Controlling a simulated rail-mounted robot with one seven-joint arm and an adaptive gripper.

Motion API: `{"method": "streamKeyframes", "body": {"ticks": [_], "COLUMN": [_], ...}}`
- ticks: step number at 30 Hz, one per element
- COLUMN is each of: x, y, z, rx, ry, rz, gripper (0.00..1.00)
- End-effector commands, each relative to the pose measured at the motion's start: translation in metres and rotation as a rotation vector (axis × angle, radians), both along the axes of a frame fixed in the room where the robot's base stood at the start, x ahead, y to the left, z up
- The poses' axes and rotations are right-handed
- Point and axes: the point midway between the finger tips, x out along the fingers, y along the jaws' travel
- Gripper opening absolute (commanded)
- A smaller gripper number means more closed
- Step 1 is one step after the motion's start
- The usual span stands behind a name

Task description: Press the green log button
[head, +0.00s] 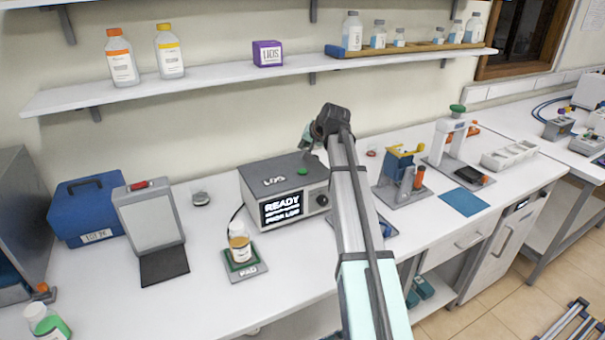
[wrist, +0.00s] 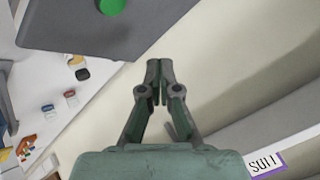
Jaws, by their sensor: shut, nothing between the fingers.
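The green log button (head: 302,171) sits on top of the grey instrument box (head: 262,180), beside white "LOG" lettering. In the wrist view the green button (wrist: 111,5) is cut by the top edge, left of centre, on the dark top of the box (wrist: 90,30). My gripper (head: 306,146) is above the back right of the box, apart from the button. In the wrist view its fingers (wrist: 153,66) are together and empty. The button's surface is unobstructed in the head view.
A tilted grey panel (head: 150,220) and blue case (head: 90,205) stand left. A shelf (head: 200,86) with a purple box (head: 267,54) runs behind my arm.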

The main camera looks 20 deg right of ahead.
Motion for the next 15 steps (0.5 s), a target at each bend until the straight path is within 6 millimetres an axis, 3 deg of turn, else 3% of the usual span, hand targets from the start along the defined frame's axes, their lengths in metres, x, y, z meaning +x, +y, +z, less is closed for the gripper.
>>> {"method": "streamKeyframes", "body": {"ticks": [15], "x": [0.000], "y": [0.000], "z": [-0.064], "rx": [0.000], "ry": [0.002], "rz": [-0.001], "gripper": [0.00]}}
